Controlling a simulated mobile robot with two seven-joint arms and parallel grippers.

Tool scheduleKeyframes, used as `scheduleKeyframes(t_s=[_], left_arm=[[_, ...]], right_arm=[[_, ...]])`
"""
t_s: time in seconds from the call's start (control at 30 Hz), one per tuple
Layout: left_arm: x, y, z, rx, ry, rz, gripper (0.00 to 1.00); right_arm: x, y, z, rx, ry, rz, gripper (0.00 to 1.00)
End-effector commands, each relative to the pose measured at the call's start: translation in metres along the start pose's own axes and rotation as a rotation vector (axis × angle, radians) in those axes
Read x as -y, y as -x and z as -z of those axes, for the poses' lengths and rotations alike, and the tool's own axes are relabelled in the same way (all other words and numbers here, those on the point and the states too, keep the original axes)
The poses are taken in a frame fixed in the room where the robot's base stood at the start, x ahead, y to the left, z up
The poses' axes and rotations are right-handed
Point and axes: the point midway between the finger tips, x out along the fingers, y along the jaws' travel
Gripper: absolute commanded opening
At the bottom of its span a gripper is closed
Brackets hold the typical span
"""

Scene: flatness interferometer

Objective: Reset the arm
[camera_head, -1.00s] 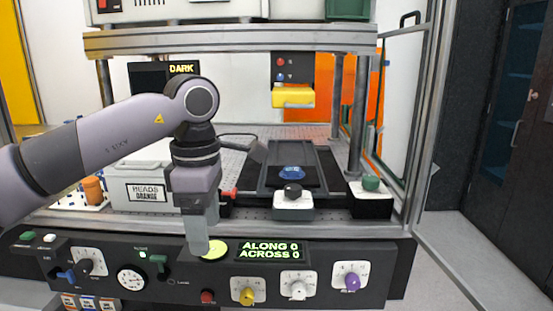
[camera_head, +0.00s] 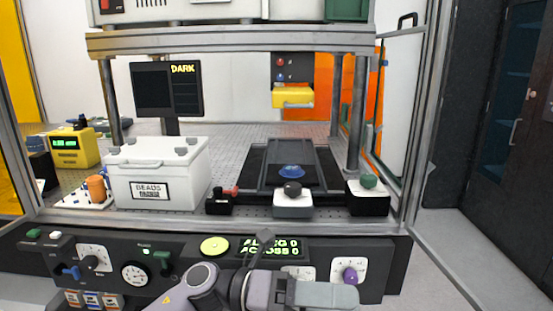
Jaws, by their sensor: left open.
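My left arm comes in from the bottom edge, low in front of the control panel (camera_head: 110,265). My left gripper (camera_head: 345,296) points to the right at the bottom of the head view, below the purple knob. It is open, and I see nothing held in it. It is seen from the side, so the gap between its fingers is hidden. My right gripper is not in view.
Behind the panel, the bench holds a white labelled box (camera_head: 160,180), a yellow meter (camera_head: 75,148), a dark screen (camera_head: 153,90) reading DARK, and a grey rail stage with a blue disc (camera_head: 291,171). A metal frame post (camera_head: 425,130) stands at right.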

Motion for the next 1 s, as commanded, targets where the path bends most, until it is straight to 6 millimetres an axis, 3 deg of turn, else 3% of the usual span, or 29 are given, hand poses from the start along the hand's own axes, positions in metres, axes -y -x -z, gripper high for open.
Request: scheduleKeyframes(t_s=[0.17,0.3,0.43,0.53,0.67,0.77,1.0], left_arm=[[-0.007,0.024,-0.013,0.354,0.273,0.116,0.68],[-0.025,0.058,-0.015,0.624,0.495,0.182,0.68],[-0.051,0.099,-0.006,0.874,0.711,0.228,0.68],[-0.074,0.133,0.013,1.063,0.879,0.252,0.68],[-0.104,0.178,0.052,1.305,1.101,0.276,0.68],[-0.124,0.210,0.094,1.490,1.270,0.286,0.68],[-0.150,0.270,0.218,1.905,1.644,0.282,0.68]], right_arm=[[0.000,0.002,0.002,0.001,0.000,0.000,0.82],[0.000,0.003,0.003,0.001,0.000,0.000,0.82],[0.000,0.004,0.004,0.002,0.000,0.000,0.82],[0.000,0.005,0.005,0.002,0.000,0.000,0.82],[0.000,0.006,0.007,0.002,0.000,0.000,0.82],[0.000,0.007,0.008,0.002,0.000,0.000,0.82],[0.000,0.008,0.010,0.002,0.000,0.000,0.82]])
